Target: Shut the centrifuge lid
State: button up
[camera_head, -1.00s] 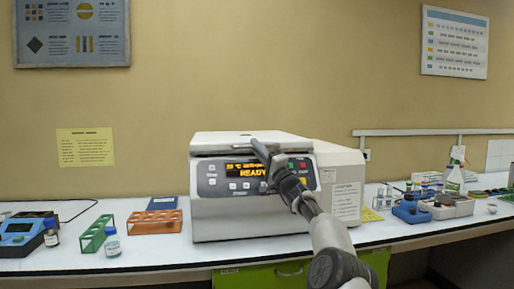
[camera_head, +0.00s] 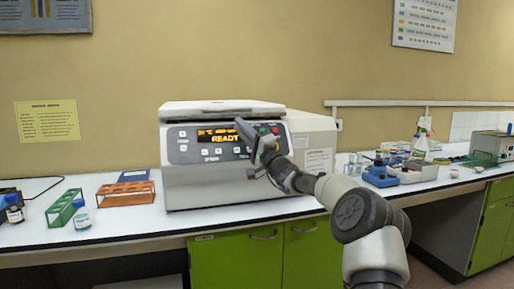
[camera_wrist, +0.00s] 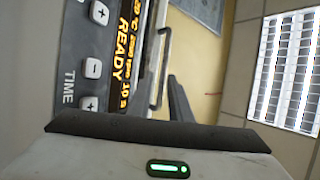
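The centrifuge (camera_head: 185,187) stands on the bench, its orange display reading READY. Its pale lid (camera_head: 222,107) lies flat across the top in the head view. A thin dark line runs under the lid's front edge, and I cannot tell whether it is fully latched. Contact cannot be judged.
Left of the centrifuge are an orange rack (camera_head: 125,194), a green rack (camera_head: 65,207) and a small bottle (camera_head: 82,217). To the right are a blue device (camera_head: 380,177) and a wash bottle (camera_head: 421,147). Bare bench (camera_head: 240,212) lies in front of the centrifuge.

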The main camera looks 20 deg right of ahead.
jog(key=v, duration=0.9)
jog(key=shift+s+r, duration=0.15)
jog(key=shift+s, duration=0.1)
